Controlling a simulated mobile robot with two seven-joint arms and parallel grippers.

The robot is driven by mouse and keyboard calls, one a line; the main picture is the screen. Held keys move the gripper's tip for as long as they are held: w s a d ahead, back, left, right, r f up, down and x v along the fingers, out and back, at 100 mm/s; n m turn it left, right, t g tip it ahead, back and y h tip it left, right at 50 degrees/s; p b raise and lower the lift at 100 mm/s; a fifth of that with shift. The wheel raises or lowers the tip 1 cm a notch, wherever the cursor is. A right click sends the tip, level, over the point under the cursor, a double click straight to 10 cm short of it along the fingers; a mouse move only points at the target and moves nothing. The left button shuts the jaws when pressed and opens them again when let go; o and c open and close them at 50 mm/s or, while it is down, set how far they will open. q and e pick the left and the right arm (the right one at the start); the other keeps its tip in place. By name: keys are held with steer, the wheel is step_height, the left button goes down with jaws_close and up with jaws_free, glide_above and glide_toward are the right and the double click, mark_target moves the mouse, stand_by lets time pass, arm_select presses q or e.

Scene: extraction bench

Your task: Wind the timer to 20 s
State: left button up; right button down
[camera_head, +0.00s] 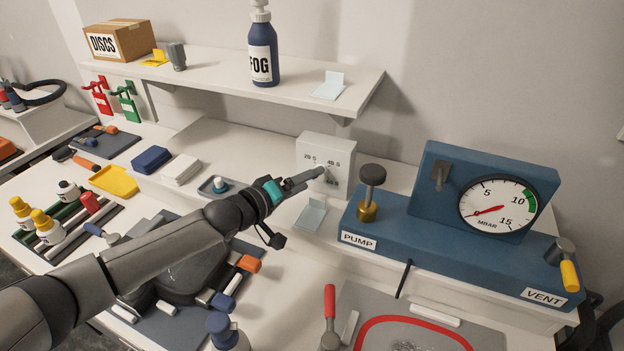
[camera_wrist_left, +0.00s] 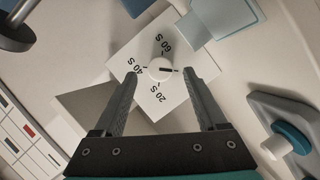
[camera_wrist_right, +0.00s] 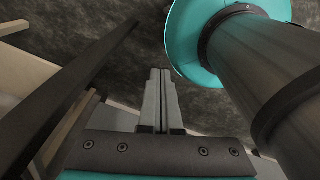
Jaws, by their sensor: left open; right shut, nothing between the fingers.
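The timer (camera_head: 341,158) is a white box standing on the bench against the wall ledge, with "20 S" and "40 S" readable on its face. In the left wrist view its face shows 20 S, 40 S and 60 S around a round white knob (camera_wrist_left: 157,67). A dark mark on the knob points to the side away from 40 S. My left gripper (camera_head: 316,175) is open before the face, its fingers on either side of the knob in the wrist view; contact cannot be told. My right gripper (camera_wrist_right: 160,75) is shut and empty, pointing at the dark floor.
The blue pump and vent unit (camera_head: 450,245) with a gauge stands right of the timer. A pale blue stand (camera_head: 311,215) sits just below the timer. A shelf (camera_head: 215,87) with a FOG bottle (camera_head: 263,52) hangs above. Tools crowd the bench at left.

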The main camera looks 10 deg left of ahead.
arm_select(q)
steer(key=shift+x, duration=1.15)
jaws_close()
